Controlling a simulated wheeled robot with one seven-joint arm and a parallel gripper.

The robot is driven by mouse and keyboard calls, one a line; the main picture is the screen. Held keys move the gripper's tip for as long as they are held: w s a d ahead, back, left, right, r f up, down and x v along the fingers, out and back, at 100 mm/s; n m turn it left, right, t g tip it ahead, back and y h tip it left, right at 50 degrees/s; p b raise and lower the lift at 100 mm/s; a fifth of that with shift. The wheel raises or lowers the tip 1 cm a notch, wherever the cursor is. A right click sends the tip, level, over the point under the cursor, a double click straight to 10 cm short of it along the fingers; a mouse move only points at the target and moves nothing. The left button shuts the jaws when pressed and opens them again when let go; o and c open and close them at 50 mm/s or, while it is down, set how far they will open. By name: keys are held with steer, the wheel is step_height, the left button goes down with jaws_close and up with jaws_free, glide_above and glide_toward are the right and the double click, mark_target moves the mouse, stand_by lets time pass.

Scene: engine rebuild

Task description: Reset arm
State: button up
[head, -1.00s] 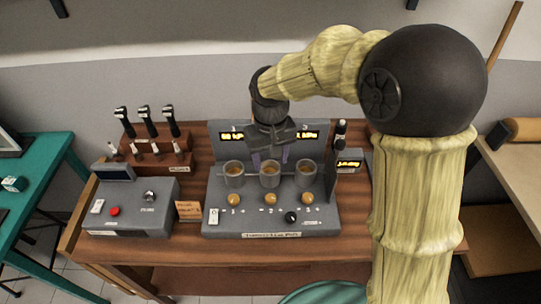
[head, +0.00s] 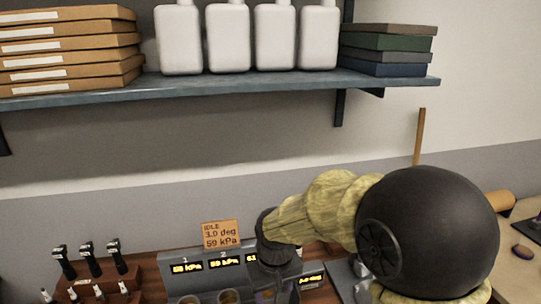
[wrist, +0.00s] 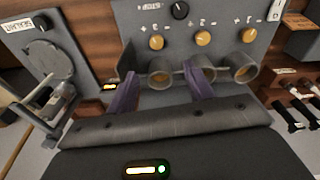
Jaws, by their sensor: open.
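My gripper (wrist: 163,90) is open in the wrist view, with its two purple fingers apart and nothing between them. It hangs over the grey test unit (wrist: 205,15), which has several orange knobs and cylindrical cups. One cup (wrist: 160,70) lies just beyond the gap between the fingers. In the head view my arm reaches in from the right to the grey unit (head: 180,256). The fingertips are not clearly visible there. The unit's displays are lit, and an orange sign (head: 221,234) above them reads IDLE, 3.0 deg, 59 kPa.
A rack with several black-handled tools (head: 90,290) stands left of the unit. A shelf (head: 250,84) above holds brown boxes (head: 65,45), white bottles (head: 228,38) and stacked dark boxes (head: 388,50). A grey device (wrist: 45,60) stands beside the unit in the wrist view.

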steer(key=s+d+f+m, duration=0.1)
steer(key=s+d+m, duration=0.1)
steer(key=s+d, duration=0.2)
steer(key=s+d+f+m+t, duration=0.1)
steer(key=s+d+m, duration=0.1)
steer(key=d, duration=0.9)
steer(key=shift+s+f+t, duration=0.2)
steer(key=shift+s+t, duration=0.1)
steer(key=shift+s, duration=0.55)
